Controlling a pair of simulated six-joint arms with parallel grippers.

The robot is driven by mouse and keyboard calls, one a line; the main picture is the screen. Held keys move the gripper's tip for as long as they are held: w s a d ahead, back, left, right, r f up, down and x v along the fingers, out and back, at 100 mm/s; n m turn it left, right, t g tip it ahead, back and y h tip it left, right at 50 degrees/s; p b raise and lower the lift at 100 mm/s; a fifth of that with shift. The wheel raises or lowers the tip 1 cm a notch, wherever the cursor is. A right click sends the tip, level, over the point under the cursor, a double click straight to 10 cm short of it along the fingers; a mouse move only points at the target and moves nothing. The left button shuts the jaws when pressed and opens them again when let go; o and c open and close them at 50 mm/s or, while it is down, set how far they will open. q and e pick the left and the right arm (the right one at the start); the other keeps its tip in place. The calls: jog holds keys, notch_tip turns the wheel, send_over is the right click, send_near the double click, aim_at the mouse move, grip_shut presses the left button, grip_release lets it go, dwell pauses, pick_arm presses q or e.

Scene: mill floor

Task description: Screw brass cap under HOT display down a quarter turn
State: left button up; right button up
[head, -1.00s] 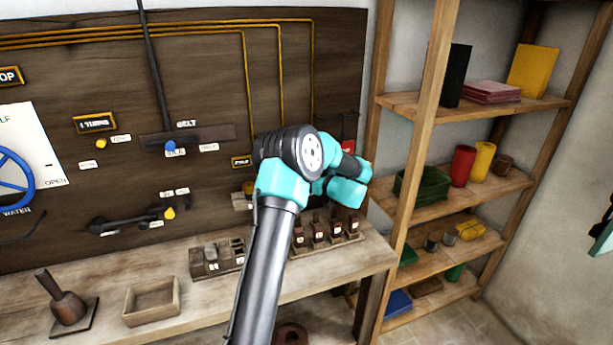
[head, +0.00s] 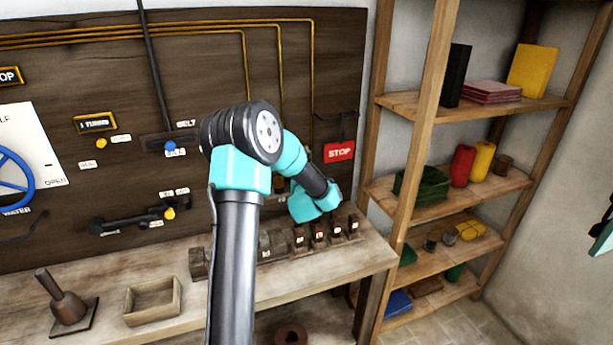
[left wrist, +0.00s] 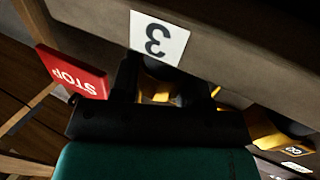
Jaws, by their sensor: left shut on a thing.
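In the left wrist view, the black fingers of my left gripper (left wrist: 172,92) are closed around a yellow brass cap (left wrist: 157,90), which shows only in part between them. A white label with a 3 (left wrist: 158,38) is beside it, upside down in this view. In the head view, my left arm reaches to the board from below, and its teal wrist hides the gripper, the cap and the HOT display. I cannot read a HOT display in either view.
A red STOP sign (head: 339,152) hangs right of my wrist and also shows close by in the wrist view (left wrist: 72,72). Several dark weights (head: 318,233) stand on the bench below. A wooden tray (head: 152,300) sits farther left. A shelf post (head: 425,130) rises at right.

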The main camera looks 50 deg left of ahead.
pick_arm(q)
jog(key=shift+m+t+h, duration=1.4)
jog(key=shift+h, duration=0.5)
jog(key=o, duration=0.9)
jog(key=shift+n+y, duration=0.3)
jog(key=shift+y, duration=0.1)
